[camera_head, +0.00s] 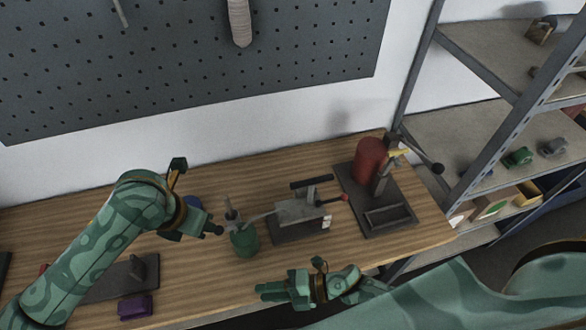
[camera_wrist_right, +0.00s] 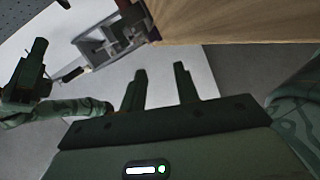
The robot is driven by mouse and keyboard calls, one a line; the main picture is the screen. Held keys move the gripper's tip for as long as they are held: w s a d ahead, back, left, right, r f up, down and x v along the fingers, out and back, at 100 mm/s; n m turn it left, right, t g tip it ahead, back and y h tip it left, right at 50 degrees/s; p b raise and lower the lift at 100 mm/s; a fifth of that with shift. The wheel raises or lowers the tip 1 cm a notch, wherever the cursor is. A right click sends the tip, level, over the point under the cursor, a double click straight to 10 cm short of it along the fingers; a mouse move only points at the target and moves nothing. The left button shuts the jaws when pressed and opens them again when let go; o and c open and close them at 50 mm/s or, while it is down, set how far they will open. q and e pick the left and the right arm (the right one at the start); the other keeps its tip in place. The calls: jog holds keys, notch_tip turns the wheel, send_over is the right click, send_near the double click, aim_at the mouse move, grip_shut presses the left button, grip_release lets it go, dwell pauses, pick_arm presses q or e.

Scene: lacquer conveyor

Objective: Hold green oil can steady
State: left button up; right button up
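The green oil can (camera_head: 244,242) stands on the wooden workbench, with a pale spout reaching right toward the grey vise. My left gripper (camera_head: 222,226) is right at the can's left side. Its fingers partly overlap the can's top, and I cannot tell whether they touch or grip it. My right gripper (camera_head: 268,291) is in front of the can, near the bench's front edge, apart from it. In the right wrist view, the right gripper (camera_wrist_right: 160,80) has its two fingers apart with nothing between them. I cannot make out the can in that view.
The grey vise-like device (camera_head: 300,212) with a red-tipped lever is right of the can. A red cylinder (camera_head: 370,160) on a dark base stands farther right. A purple block (camera_head: 135,307) lies at front left. Metal shelves (camera_head: 490,140) stand at right, and a pegboard (camera_head: 190,60) is behind.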

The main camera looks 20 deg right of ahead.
jog(key=w+a+r+n+g+h, duration=0.2)
jog(key=w+a+r+n+g, duration=0.1)
jog(key=r+n+g, duration=0.4)
jog(key=w+a+r+n+g+h, duration=0.1)
jog(key=w+a+r+n+g, duration=0.2)
jog(key=r+n, duration=0.45)
jog(key=w+d+r+n+t+h, duration=0.3)
jog(key=w+d+r+n+h, duration=0.5)
jog(key=w+d+h, duration=0.35)
notch_tip(320, 180, down, 15)
jog(key=s, duration=0.2)
jog(key=shift+s+a, duration=0.15)
jog(key=shift+a, duration=0.2)
jog(key=shift+f+y, duration=0.1)
jog(key=shift+y, duration=0.15)
grip_shut()
pick_arm(q)
grip_shut()
